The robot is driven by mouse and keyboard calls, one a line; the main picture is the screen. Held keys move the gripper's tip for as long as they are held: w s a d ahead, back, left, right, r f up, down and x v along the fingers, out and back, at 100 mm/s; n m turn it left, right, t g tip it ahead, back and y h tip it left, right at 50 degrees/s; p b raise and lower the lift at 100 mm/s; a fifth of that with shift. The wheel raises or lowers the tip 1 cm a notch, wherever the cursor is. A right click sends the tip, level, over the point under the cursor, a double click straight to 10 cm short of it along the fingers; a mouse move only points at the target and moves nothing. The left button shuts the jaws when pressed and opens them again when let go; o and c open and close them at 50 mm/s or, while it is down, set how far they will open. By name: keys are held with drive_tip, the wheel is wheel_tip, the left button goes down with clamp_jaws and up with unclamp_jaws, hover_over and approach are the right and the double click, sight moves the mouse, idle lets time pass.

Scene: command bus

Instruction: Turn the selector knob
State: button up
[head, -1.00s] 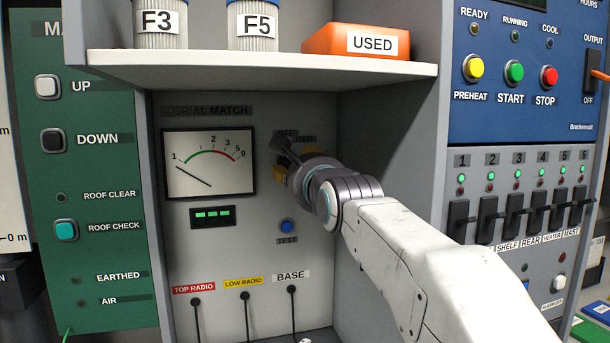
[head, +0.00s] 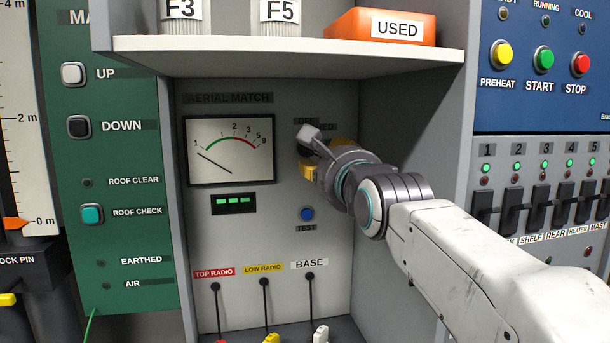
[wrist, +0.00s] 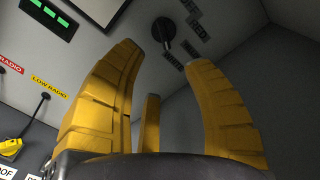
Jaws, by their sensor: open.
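The selector knob (wrist: 164,30) is a round black knob with a short pointer, on the grey panel, seen in the wrist view just beyond my fingertips. In that view its pointer leans down and slightly right. My gripper (wrist: 160,58) is open, its yellow fingers spread to both sides with a third finger between, and nothing is held. In the head view my gripper (head: 309,154) is in front of the panel, right of the meter, and largely hides the knob. I cannot tell whether a fingertip touches it.
A shelf (head: 290,62) juts out above my gripper. The meter (head: 230,150) is on the left, the blue test button (head: 307,214) below. A side wall (head: 405,120) stands close on the right.

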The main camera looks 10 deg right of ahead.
drive_tip(key=s+f+n+g+p, duration=0.9)
drive_tip(key=s+f+n+g, duration=0.5)
drive_tip(key=s+f+n, duration=1)
drive_tip(key=s+f, duration=0.5)
drive_tip(key=s, duration=0.1)
drive_tip(key=shift+g+p, duration=0.3)
drive_tip(key=shift+p, duration=0.1)
drive_tip(key=shift+w, duration=0.1)
drive_tip(key=shift+c, duration=0.4)
clamp_jaws()
